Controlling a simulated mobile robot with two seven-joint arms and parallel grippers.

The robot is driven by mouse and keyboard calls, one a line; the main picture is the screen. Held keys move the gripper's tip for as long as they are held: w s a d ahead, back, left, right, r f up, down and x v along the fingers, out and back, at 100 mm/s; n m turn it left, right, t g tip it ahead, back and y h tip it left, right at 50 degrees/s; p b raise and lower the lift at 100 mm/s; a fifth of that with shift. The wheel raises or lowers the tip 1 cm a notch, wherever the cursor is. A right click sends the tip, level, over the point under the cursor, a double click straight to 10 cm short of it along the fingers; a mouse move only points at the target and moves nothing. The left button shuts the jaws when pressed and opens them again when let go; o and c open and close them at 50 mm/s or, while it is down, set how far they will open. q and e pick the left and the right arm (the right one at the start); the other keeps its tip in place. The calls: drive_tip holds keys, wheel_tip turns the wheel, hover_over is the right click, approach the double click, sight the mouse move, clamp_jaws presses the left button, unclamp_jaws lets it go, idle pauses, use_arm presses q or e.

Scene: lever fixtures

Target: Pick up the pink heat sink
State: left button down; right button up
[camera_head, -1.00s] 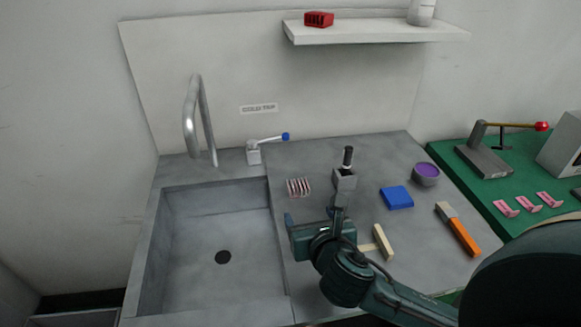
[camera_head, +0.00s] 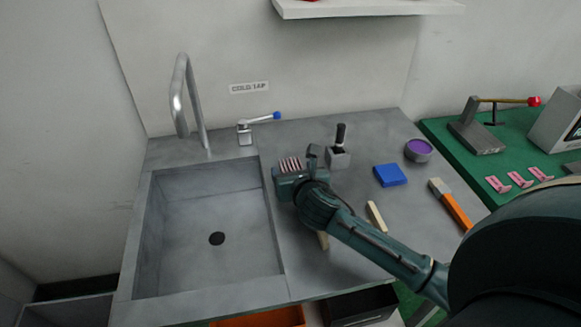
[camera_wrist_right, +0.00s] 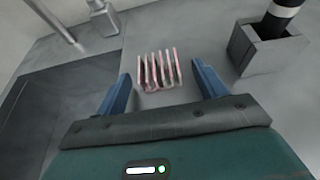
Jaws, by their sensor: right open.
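The pink heat sink (camera_head: 291,163) is a small finned block on the grey counter, right of the sink. In the right wrist view the heat sink (camera_wrist_right: 159,70) lies between and just ahead of the two blue fingers. My right gripper (camera_wrist_right: 161,90) is open and empty, with one finger on each side of the heat sink's near end. In the head view my right gripper (camera_head: 293,168) partly hides the heat sink's near side. I cannot tell if the fingers touch it. My left gripper is not in view.
A grey block with a black-handled lever (camera_head: 338,155) stands close to the right of the gripper. A blue block (camera_head: 390,175), a purple-topped bowl (camera_head: 419,150) and an orange-handled brush (camera_head: 450,205) lie farther right. The sink (camera_head: 208,230) is to the left.

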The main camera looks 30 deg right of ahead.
drive_tip(key=shift+w+d+f, duration=0.1)
drive_tip(key=shift+w+f, duration=0.15)
drive_tip(key=shift+w, duration=0.4)
drive_tip(key=shift+c, duration=0.4)
drive_tip(key=c, duration=1)
